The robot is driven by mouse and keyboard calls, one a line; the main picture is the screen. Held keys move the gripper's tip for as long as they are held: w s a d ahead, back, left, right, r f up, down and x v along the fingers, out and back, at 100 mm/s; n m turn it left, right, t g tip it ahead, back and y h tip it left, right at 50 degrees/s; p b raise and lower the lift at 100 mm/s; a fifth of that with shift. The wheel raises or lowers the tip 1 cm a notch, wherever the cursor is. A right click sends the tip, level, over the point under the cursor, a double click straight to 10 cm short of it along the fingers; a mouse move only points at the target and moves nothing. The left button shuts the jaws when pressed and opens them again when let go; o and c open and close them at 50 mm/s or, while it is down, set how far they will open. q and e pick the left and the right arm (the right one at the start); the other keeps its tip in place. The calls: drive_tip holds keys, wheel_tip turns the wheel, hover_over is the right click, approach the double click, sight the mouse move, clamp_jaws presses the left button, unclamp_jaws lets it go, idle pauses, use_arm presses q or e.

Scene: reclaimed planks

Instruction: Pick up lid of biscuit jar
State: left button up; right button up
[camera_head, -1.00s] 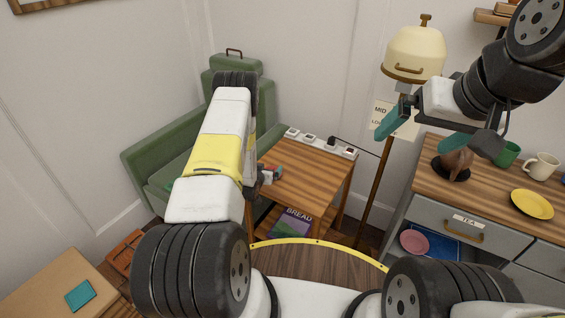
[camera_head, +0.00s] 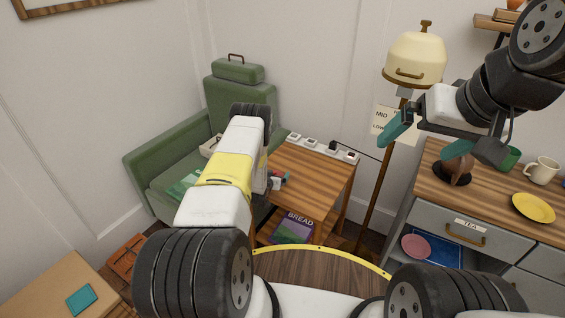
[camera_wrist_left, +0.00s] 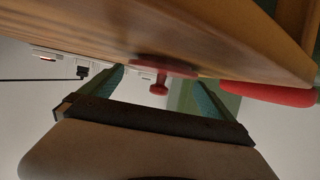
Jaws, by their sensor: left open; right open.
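In the left wrist view, a red disc with a small knob (camera_wrist_left: 158,86), which looks like the lid, is against the wooden table surface. It shows between my left gripper's (camera_wrist_left: 155,92) spread teal fingers and a little beyond them. That gripper is open and empty. A second rounded red thing (camera_wrist_left: 268,94) is at the right of that view; I cannot tell what it is. In the head view, my left gripper (camera_head: 281,180) is at the left side of the small wooden table, partly hidden by my arm. My right gripper (camera_head: 438,146) is open and empty above the drawer cabinet.
The small table (camera_head: 318,185) has a power strip (camera_head: 322,146) along its back edge and a bread book (camera_head: 293,227) below. A green armchair (camera_head: 165,150) stands left and a lamp (camera_head: 415,60) behind. The cabinet (camera_head: 440,222) holds a mug (camera_head: 542,168) and yellow plate (camera_head: 533,207).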

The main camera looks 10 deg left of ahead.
use_arm(q)
drive_tip(key=c, duration=1.6)
drive_tip(key=shift+o, duration=0.2)
drive_tip(key=shift+r, duration=0.6)
clamp_jaws()
wheel_tip(320, 180, up, 2)
drive_tip(key=shift+r, duration=0.15)
drive_tip(key=s+d, duration=0.3)
drive_tip(key=s, duration=0.1)
drive_tip(key=s+d+r, duration=0.1)
drive_tip(key=s+d, duration=0.2)
drive_tip(key=s, duration=0.2)
drive_tip(key=s+d, duration=0.3)
drive_tip(key=s, duration=0.1)
drive_tip(key=shift+s+r, duration=0.15)
drive_tip(key=shift+r, duration=0.1)
